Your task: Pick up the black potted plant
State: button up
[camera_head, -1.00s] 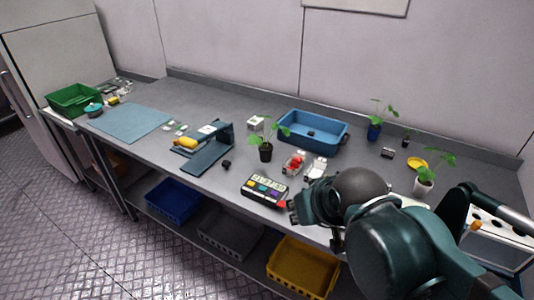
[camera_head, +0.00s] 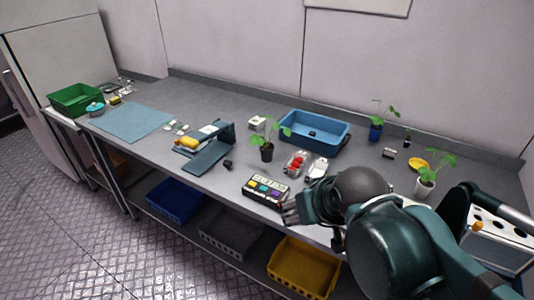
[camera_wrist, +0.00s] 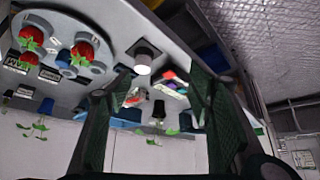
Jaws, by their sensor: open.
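The black potted plant (camera_head: 266,153) stands upright on the grey table, left of the blue bin, its green leaves spreading above the pot. In the wrist view, which is upside down, its dark pot (camera_wrist: 158,108) shows between the fingers but farther off. My gripper (camera_head: 289,212) is at the table's front edge beside the dark box with coloured labels, nearer the camera than the plant and apart from it. In the wrist view my gripper (camera_wrist: 158,72) has its two fingers spread wide with nothing between them.
The labelled box (camera_head: 266,191) and the red berries in a clear punnet (camera_head: 295,163) lie near the plant. A blue stand (camera_head: 208,155) is to its left, the blue bin (camera_head: 314,150) behind right. Other potted plants (camera_head: 376,131) stand farther right.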

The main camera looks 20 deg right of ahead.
jog(key=w+r+n+g+p, duration=0.2)
jog(key=w+r+n+p, duration=0.1)
jog(key=w+r+p, duration=0.5)
jog(key=n+g+p, duration=0.5)
jog(key=n+p, duration=0.5)
jog(key=p, duration=0.5)
send_over(267, 147)
jog(key=s, duration=0.1)
jog(key=f, duration=0.5)
jog(key=shift+s+f, duration=0.15)
jog(key=shift+s, duration=0.05)
jog(key=shift+w+a+f+n, duration=0.1)
jog(key=shift+w+f+n, duration=0.4)
jog(key=shift+f, duration=0.35)
jog(key=shift+w+f, duration=0.1)
jog(key=shift+f, duration=1.15)
jog(key=shift+f, duration=0.1)
